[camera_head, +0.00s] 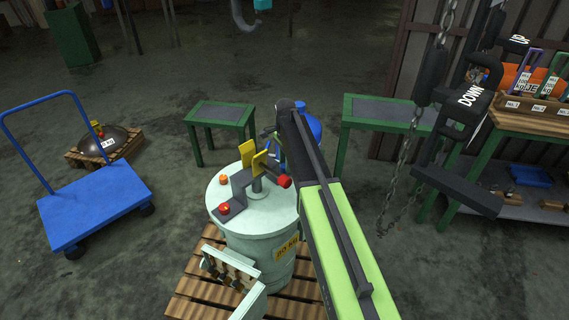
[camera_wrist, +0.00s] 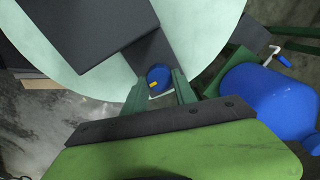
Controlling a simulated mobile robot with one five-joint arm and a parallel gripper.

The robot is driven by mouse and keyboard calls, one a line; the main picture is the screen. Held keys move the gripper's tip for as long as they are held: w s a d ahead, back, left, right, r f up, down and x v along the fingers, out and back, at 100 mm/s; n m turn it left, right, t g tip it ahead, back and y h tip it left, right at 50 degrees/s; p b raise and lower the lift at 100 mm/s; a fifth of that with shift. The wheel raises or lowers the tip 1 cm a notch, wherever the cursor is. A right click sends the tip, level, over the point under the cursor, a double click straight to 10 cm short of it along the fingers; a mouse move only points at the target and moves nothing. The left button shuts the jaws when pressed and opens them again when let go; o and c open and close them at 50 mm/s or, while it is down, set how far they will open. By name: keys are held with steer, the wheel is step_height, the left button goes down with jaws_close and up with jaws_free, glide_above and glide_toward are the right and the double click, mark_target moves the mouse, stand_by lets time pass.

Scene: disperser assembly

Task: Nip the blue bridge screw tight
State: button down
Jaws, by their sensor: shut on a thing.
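The blue bridge screw (camera_wrist: 158,75), a round blue head with a small yellow mark, shows in the wrist view between the two green fingers of my gripper (camera_wrist: 160,88). My gripper is shut on it, at the edge of the pale green drum lid (camera_wrist: 200,25). Dark grey bridge parts (camera_wrist: 90,40) lie beside it on the lid. In the head view the drum (camera_head: 255,235) stands on a pallet, and my arm hides the screw and the fingertips. A red knob (camera_head: 285,181), another red knob (camera_head: 224,208) and an orange knob (camera_head: 223,180) show on top.
A blue tank (camera_head: 312,127) stands just behind the drum; it also shows in the wrist view (camera_wrist: 265,100). Green tables (camera_head: 221,114) stand behind. A blue trolley (camera_head: 95,203) is at left.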

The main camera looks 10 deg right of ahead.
steer(key=shift+w+a, duration=0.15)
steer(key=c, duration=1)
jaws_free()
step_height(320, 180, up, 17)
steer(key=p, duration=1.7)
steer(key=shift+r, duration=0.2)
